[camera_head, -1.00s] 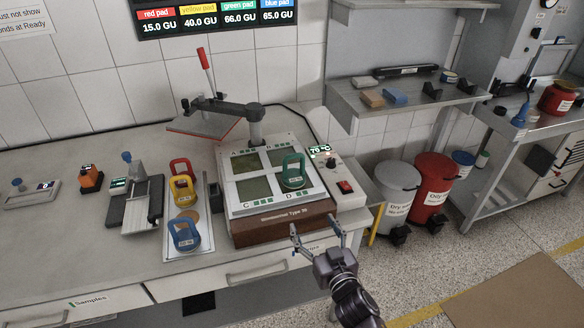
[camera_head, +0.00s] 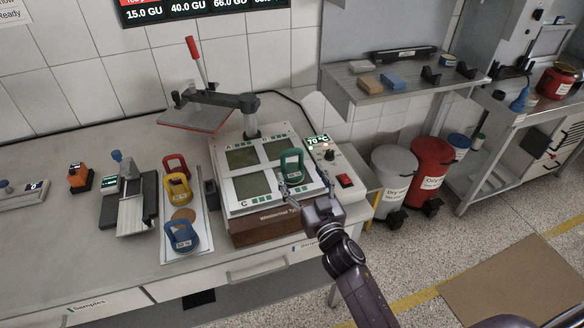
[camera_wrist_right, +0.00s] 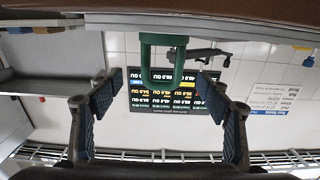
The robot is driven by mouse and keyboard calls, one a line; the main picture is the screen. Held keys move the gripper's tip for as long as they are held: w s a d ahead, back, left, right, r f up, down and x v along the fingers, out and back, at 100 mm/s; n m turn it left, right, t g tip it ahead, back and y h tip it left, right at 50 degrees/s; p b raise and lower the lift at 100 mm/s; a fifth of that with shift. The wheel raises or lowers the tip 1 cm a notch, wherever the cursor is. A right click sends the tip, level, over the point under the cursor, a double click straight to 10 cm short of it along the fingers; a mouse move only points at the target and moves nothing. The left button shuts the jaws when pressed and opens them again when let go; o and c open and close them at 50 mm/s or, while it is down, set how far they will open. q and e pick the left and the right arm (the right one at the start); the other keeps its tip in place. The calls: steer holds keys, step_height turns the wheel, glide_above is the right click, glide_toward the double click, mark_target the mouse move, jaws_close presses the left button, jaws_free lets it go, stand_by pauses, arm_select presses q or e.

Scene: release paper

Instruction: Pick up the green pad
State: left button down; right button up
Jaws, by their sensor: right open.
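The green pad (camera_head: 291,166), with its loop handle, stands on the right part of the heated plate block (camera_head: 245,208), by the square marked D. My right gripper (camera_head: 304,184) is open and empty, just in front of the pad at the block's front edge. In the right wrist view the green pad (camera_wrist_right: 148,68) shows ahead, between the two spread fingers (camera_wrist_right: 159,95), and they look apart from it. My left gripper is not in view.
Red (camera_head: 175,163), yellow (camera_head: 177,188) and blue (camera_head: 182,236) pads stand on a tray (camera_head: 198,225) to the left. A red-handled press arm (camera_head: 196,62) rises behind the block. A control box (camera_head: 345,182) sits right of it.

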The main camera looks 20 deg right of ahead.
mark_target(294, 175)
steer(key=w, duration=0.4)
steer(key=shift+a+p, duration=0.3)
steer(key=shift+p, duration=0.05)
steer(key=shift+w, duration=0.35)
jaws_close()
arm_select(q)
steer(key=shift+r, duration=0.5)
arm_select(e)
steer(key=shift+r, duration=0.2)
